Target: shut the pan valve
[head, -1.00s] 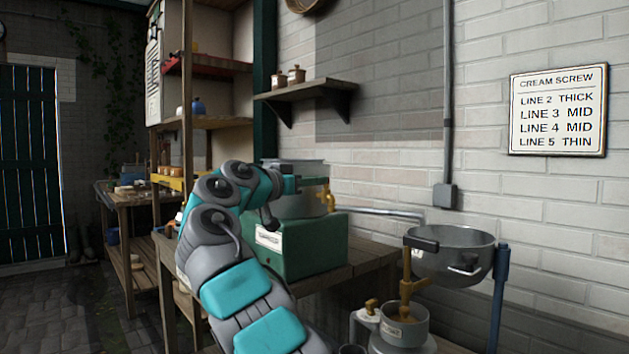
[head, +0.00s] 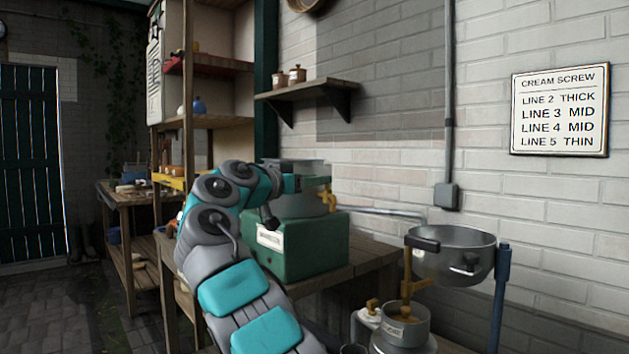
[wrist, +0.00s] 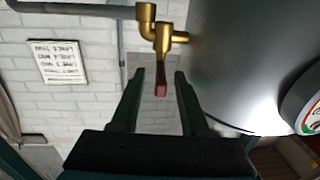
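A grey metal pan (head: 452,262) stands on a blue post at the right in the head view. A brass valve (head: 407,268) sits below its left side, above a small grey cup. A second brass tap (head: 328,198) is on the metal bowl of the green machine. The lever hangs from a brass tap (wrist: 162,38) beside a big metal drum. Contact cannot be told.
The green machine (head: 300,252) stands on a wooden table (head: 368,262). A grey spout (head: 380,212) runs from it toward the pan. A sign (head: 560,110) hangs on the brick wall.

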